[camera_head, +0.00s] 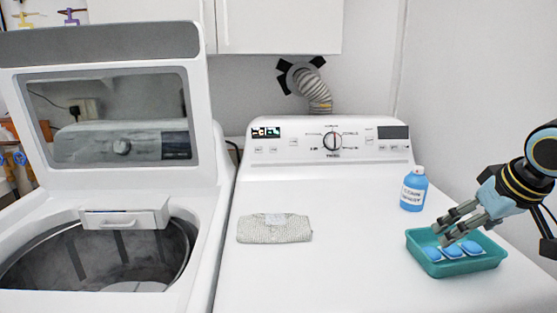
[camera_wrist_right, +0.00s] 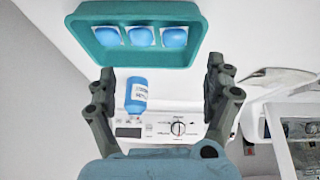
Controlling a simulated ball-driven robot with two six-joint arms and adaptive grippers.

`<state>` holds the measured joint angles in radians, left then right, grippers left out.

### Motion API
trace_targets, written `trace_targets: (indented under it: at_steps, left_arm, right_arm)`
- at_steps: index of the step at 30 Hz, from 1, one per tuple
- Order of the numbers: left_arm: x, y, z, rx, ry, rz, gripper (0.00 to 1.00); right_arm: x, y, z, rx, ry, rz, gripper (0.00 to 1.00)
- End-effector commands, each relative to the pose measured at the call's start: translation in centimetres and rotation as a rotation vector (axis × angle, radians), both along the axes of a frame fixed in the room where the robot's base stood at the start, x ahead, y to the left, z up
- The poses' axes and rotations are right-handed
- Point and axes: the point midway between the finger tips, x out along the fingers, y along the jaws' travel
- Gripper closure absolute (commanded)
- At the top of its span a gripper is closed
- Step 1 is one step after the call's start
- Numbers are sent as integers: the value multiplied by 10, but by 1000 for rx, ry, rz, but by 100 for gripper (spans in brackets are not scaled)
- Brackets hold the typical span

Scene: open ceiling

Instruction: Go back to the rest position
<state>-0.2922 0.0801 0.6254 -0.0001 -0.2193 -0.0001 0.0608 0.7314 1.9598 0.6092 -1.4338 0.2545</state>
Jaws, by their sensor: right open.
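My right gripper (camera_head: 454,226) comes in from the right, above the teal tray (camera_head: 484,264). Its fingers are spread wide and empty in the right wrist view (camera_wrist_right: 160,90). The tray holds 3 blue pods (camera_head: 452,251) in a row; it also shows in the right wrist view (camera_wrist_right: 190,52) beyond the fingers. In the head view the fingertips overlap the tray's left and back part; whether they touch it I cannot tell. My left gripper is not in view.
A blue bottle (camera_head: 414,189) stands behind the tray on the white dryer (camera_head: 330,270). A folded grey cloth (camera_head: 274,228) lies left of the tray, with clear dryer top between. The washer (camera_head: 205,215) at left has its lid open. A wall is close on the right.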

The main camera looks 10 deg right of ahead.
Motion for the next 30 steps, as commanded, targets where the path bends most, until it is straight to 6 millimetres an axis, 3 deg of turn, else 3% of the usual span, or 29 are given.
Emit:
trace_targets:
  at_steps: [9,15,21,27,30]
  left_arm:
    - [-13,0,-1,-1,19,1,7]
    - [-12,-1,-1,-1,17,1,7]
    - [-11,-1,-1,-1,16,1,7]
    - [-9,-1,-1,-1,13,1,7]
    - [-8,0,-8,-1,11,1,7]
  right_arm:
    - [-78,75,-61,-18,75,95,14]
    - [-137,115,-81,-27,115,116,14]
    - [-194,139,-84,-40,155,100,14]
    - [-241,150,-79,-57,200,57,14]
    - [-230,146,-112,-61,207,61,14]
